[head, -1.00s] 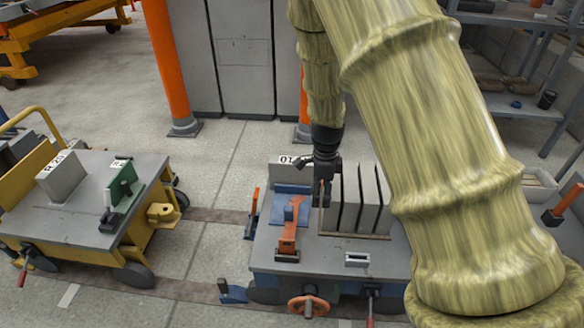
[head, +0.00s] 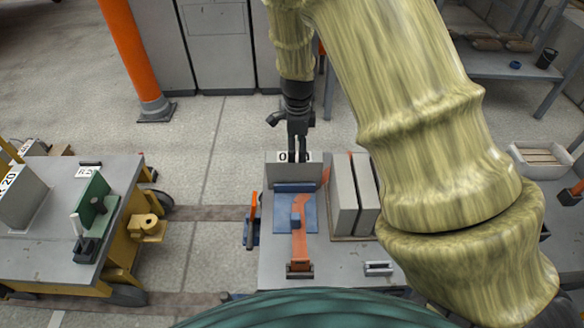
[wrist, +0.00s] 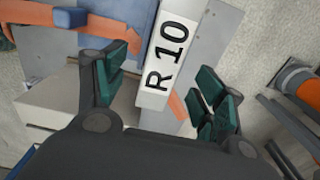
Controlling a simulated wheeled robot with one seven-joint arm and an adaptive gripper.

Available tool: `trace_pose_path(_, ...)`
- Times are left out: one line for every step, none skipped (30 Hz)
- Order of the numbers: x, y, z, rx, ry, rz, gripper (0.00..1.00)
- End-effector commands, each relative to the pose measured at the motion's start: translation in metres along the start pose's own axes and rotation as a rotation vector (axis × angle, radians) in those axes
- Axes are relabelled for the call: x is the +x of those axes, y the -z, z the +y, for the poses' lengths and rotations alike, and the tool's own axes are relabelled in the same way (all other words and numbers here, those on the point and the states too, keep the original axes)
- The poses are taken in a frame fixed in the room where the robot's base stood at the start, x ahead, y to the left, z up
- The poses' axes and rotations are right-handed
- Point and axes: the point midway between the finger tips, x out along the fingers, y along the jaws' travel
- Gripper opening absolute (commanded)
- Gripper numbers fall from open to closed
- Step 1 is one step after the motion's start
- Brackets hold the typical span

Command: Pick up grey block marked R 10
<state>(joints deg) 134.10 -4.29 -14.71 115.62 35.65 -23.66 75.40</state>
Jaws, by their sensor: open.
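The grey block marked R 10 (head: 284,173) stands upright at the back of the cart top, behind a blue fixture (head: 283,218). Its white label faces up in the wrist view, where the block (wrist: 190,20) shows between my fingers. My gripper (head: 297,152) is over the block's top edge in the head view and partly covers the label. In the wrist view my gripper (wrist: 165,82) is open, with green pads on either side of the label. I see gaps between pads and block; whether the fingertips reach below the top edge I cannot tell.
Grey slabs (head: 343,195) stand close to the right of the block. An orange clamp arm (head: 299,240) lies in front of it on the blue fixture. A second cart (head: 50,255) at the left holds a block marked 20 (head: 22,197) and a green bracket (head: 97,200).

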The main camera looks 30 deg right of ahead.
Motion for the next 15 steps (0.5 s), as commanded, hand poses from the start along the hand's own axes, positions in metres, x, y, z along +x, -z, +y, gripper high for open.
trace_pose_path(0.012, -0.001, -0.001, 0.0, -0.003, 0.001, 0.7)
trace_pose_path(0.017, -0.001, -0.001, 0.0, -0.004, 0.001, 0.7)
trace_pose_path(0.024, -0.001, -0.002, 0.0, -0.005, 0.002, 0.7)
trace_pose_path(0.029, -0.001, -0.002, 0.0, -0.006, 0.003, 0.7)
trace_pose_path(0.033, -0.002, -0.002, 0.0, -0.006, 0.003, 0.7)
trace_pose_path(0.037, -0.002, -0.003, 0.0, -0.006, 0.003, 0.7)
trace_pose_path(0.039, -0.002, -0.003, -0.001, -0.006, 0.003, 0.7)
trace_pose_path(0.041, -0.002, -0.003, -0.001, -0.006, 0.003, 0.7)
trace_pose_path(0.043, -0.002, -0.003, -0.001, -0.006, 0.003, 0.7)
trace_pose_path(0.044, -0.003, -0.003, -0.002, -0.005, 0.003, 0.7)
trace_pose_path(0.045, -0.003, -0.003, -0.002, -0.005, 0.003, 0.7)
trace_pose_path(0.047, -0.004, -0.003, -0.002, -0.005, 0.003, 0.7)
trace_pose_path(0.05, -0.004, -0.003, -0.003, -0.005, 0.003, 0.7)
trace_pose_path(0.052, -0.004, -0.003, -0.003, -0.005, 0.003, 0.7)
trace_pose_path(0.057, -0.005, -0.003, -0.003, -0.005, 0.003, 0.7)
